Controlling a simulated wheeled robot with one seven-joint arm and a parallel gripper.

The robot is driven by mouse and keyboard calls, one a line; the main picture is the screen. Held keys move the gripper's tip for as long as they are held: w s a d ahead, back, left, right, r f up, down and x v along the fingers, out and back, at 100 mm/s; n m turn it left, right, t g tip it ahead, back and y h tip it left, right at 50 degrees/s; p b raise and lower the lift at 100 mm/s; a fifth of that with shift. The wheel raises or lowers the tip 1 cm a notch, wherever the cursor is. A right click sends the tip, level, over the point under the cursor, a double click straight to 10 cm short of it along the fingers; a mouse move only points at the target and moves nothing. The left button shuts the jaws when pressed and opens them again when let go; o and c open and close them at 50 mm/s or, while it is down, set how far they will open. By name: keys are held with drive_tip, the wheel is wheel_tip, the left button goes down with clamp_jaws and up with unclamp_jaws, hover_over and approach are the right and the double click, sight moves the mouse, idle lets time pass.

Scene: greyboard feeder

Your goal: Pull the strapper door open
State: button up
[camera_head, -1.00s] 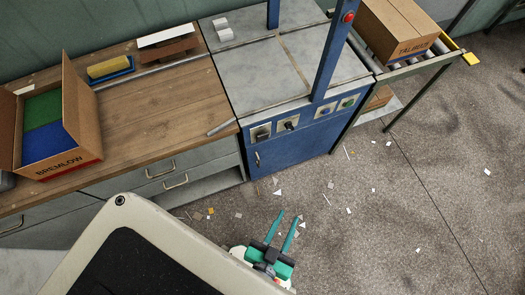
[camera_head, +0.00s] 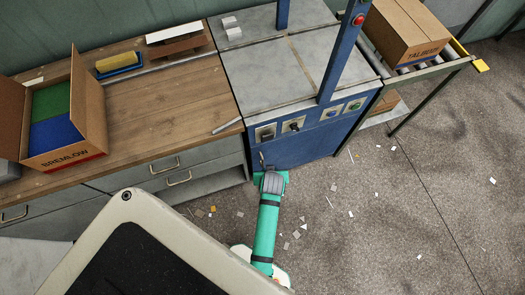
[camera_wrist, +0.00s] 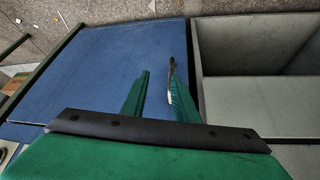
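The strapper door (camera_head: 310,149) is the blue front panel under the knobs of the blue strapper, and it looks shut. It fills much of the wrist view (camera_wrist: 100,60) as a flat blue face. Its slim dark handle (camera_head: 261,158) is near the door's left edge, and shows in the wrist view (camera_wrist: 171,69) too. My gripper (camera_wrist: 160,82) is open, its two green fingers apart at the handle. The handle appears between the fingertips, close to the right finger; whether they touch I cannot tell. In the head view my gripper (camera_head: 268,172) partly covers the handle's lower end.
The wooden bench with grey drawers (camera_head: 168,165) adjoins the strapper on the left; open grey compartments (camera_wrist: 245,45) show beside the door. A roller conveyor (camera_head: 425,68) with a carton (camera_head: 405,35) stands right. The floor before the door has only paper scraps.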

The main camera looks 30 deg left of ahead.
drive_tip(key=shift+n+g, duration=0.5)
drive_tip(key=shift+g, duration=0.2)
drive_tip(key=w+a+f, duration=0.1)
drive_tip(key=a+f, duration=0.1)
drive_tip(key=f, duration=0.1)
drive_tip(key=w+a+f, duration=0.2)
drive_tip(key=f, duration=0.1)
drive_tip(key=w+a+f, duration=0.1)
drive_tip(key=a+f, duration=0.1)
drive_tip(key=f, duration=0.2)
drive_tip(key=shift+w+a, duration=0.25)
clamp_jaws()
idle(0.8)
